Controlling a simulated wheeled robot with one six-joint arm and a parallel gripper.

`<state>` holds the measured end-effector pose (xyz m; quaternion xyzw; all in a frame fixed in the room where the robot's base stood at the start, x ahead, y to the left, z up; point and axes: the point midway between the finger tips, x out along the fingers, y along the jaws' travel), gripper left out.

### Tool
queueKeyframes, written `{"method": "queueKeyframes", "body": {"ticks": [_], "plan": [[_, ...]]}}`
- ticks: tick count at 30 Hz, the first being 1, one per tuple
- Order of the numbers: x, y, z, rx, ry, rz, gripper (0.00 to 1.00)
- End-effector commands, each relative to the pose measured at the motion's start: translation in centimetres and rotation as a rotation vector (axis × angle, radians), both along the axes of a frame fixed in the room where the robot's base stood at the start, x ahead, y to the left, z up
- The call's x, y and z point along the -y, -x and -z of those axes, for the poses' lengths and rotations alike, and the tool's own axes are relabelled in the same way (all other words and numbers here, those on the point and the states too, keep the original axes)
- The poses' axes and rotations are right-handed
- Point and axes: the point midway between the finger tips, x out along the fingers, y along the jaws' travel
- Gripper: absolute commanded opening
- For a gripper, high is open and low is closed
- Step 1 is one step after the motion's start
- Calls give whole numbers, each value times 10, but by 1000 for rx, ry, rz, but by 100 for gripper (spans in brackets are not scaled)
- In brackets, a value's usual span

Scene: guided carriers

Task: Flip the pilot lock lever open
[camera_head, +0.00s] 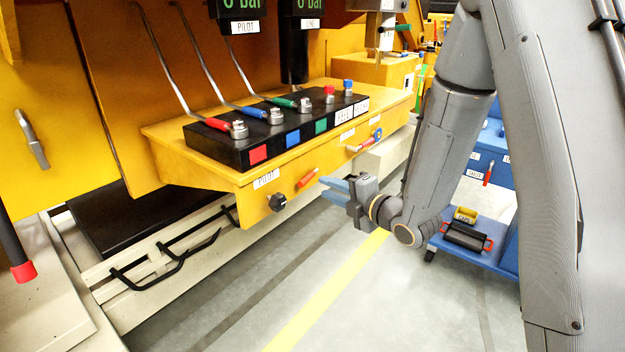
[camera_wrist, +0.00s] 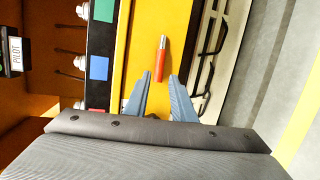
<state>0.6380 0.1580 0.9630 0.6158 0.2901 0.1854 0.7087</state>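A short red lever (camera_head: 307,178) with a pale metal end lies on the yellow front face of the console, which I take as the pilot lock lever. It also shows in the wrist view (camera_wrist: 160,62), just beyond and between my fingertips. My gripper (camera_head: 326,186) is in front of that face, to the right of the lever in the head view. The lever appears untouched.
A black knob (camera_head: 277,203) sits left of the lever. A second red-handled lever (camera_head: 362,146) is farther right. Several long bent levers rise from the black block (camera_head: 225,150) above. A blue cart (camera_head: 490,258) stands behind my arm. The floor in front is clear.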

Motion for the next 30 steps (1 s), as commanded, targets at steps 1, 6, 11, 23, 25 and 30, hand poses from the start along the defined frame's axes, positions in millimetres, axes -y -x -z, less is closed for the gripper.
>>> {"method": "queueKeyframes", "body": {"ticks": [1, 6, 11, 23, 25, 30], "plan": [[-4, -2, 0, 5, 0, -5, 23], [-19, -20, 4, 6, -1, -5, 23], [-34, -39, 8, 4, 0, -4, 23], [-48, -58, 13, 3, -1, -1, 23], [-47, -58, 13, 3, -1, -1, 23], [-47, -57, 13, 3, -1, -1, 6]]}}
